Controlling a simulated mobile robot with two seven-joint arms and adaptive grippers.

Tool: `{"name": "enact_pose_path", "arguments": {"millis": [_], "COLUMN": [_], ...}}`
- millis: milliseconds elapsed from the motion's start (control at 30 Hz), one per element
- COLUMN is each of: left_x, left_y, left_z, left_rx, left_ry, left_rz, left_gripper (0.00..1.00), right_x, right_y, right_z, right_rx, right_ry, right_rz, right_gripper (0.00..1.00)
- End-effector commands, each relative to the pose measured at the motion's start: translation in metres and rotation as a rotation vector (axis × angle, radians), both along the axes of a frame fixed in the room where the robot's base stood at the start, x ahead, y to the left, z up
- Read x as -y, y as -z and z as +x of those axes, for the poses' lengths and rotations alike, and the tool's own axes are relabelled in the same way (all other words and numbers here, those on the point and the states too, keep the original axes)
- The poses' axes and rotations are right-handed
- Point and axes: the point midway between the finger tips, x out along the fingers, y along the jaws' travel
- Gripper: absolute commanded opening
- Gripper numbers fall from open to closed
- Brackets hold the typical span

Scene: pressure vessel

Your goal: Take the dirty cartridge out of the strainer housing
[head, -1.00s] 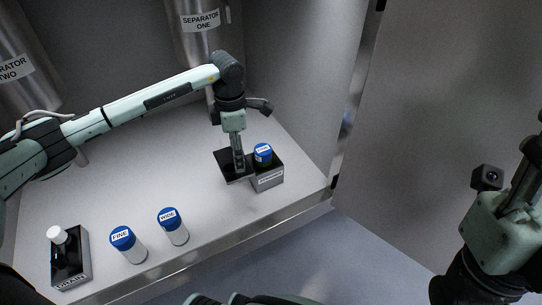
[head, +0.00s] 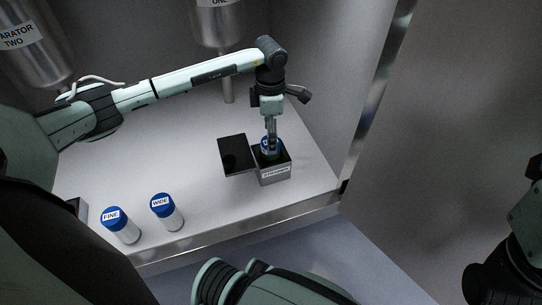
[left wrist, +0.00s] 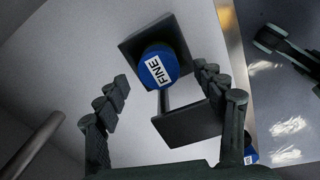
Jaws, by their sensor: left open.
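The strainer housing (head: 274,174), a small grey box with a label, stands on the bench in the head view. A blue-capped cartridge (head: 271,146) sits in it; its cap, marked FINE, shows large in the left wrist view (left wrist: 158,68). A flat black square lid (head: 237,154) lies open beside the housing, to its left. My left gripper (head: 271,138) points down over the cap. In the left wrist view its fingers (left wrist: 165,92) are spread, with the cap ahead between them; contact cannot be told. My right gripper is outside the head view.
Two blue-capped cartridges, FINE (head: 121,225) and WIDE (head: 167,212), stand near the bench's front edge. The drain tray (head: 78,208) is mostly hidden behind my arm. Steel separator vessels (head: 218,25) hang at the back. A wall panel (head: 470,120) stands at right.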

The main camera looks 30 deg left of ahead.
Motion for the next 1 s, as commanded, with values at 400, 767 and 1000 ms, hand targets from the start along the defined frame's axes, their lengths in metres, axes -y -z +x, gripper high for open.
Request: {"name": "enact_pose_path", "arguments": {"millis": [400,767,1000], "left_x": [0.0,-0.001,-0.001], "left_y": [0.033,0.033,0.033], "left_z": [0.001,0.001,0.001], "left_rx": [0.0,-0.001,-0.001], "left_ry": [0.0,0.0,0.0], "left_rz": [0.0,0.001,0.001], "left_gripper": [0.69,0.28,0.0], "right_x": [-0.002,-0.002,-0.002], "right_y": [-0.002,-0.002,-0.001], "right_z": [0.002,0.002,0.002], "right_rx": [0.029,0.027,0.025], "right_ry": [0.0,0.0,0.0], "right_rz": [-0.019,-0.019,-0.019], "right_gripper": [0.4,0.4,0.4]}}
